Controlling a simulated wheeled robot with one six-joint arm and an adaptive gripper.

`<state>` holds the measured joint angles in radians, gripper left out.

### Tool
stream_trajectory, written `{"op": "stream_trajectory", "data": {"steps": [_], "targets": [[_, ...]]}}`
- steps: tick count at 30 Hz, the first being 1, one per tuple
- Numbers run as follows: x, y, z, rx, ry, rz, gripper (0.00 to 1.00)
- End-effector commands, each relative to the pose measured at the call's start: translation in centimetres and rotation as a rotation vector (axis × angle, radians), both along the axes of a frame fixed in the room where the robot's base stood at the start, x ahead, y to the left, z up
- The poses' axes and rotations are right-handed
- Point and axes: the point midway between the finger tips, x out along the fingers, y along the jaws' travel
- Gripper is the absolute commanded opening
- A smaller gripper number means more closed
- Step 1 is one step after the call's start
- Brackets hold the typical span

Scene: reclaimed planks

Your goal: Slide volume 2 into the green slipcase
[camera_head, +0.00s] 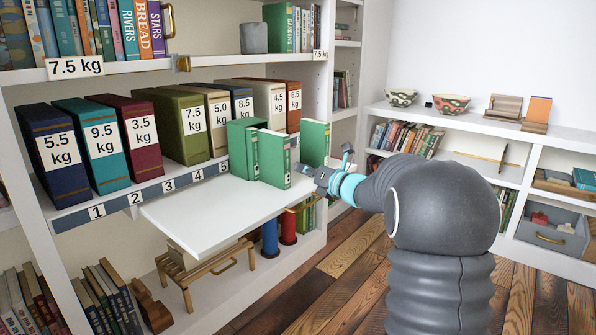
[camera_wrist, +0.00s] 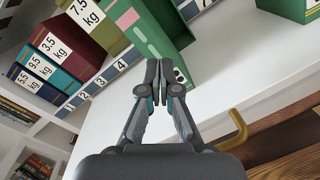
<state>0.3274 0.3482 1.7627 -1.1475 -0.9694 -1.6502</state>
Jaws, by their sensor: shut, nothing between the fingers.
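Three green book-shaped things stand upright at the white pull-out board: one at the left (camera_head: 240,150), one in front with pale marks on its spine (camera_head: 274,160), and one apart at the right (camera_head: 315,143). I cannot tell for sure which is volume 2 and which is the green slipcase. My gripper (camera_head: 308,172) is low over the board, just right of the front green book. In the wrist view its fingers (camera_wrist: 160,68) are shut together and empty, close in front of a green body (camera_wrist: 158,22) with pale patches. Another green body (camera_wrist: 284,8) is at the upper right.
Weight-labelled binders, such as a navy one (camera_head: 60,155), stand on the shelf behind the board (camera_head: 200,215). The board's left part is bare. A wooden stool (camera_head: 205,268) is below it. A low white shelf unit (camera_head: 480,170) stands at the right.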

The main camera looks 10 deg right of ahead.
Motion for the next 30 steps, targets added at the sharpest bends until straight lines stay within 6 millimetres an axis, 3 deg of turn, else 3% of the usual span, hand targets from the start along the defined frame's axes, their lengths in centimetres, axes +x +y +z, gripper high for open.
{"op": "stream_trajectory", "data": {"steps": [16,21,30], "targets": [[-8.2,-4.7,0.0,0.000,0.000,0.000,0.00],[-9.3,-5.2,0.0,0.000,0.000,0.001,0.00],[-9.5,-5.3,0.0,0.000,0.000,0.002,0.00]]}}
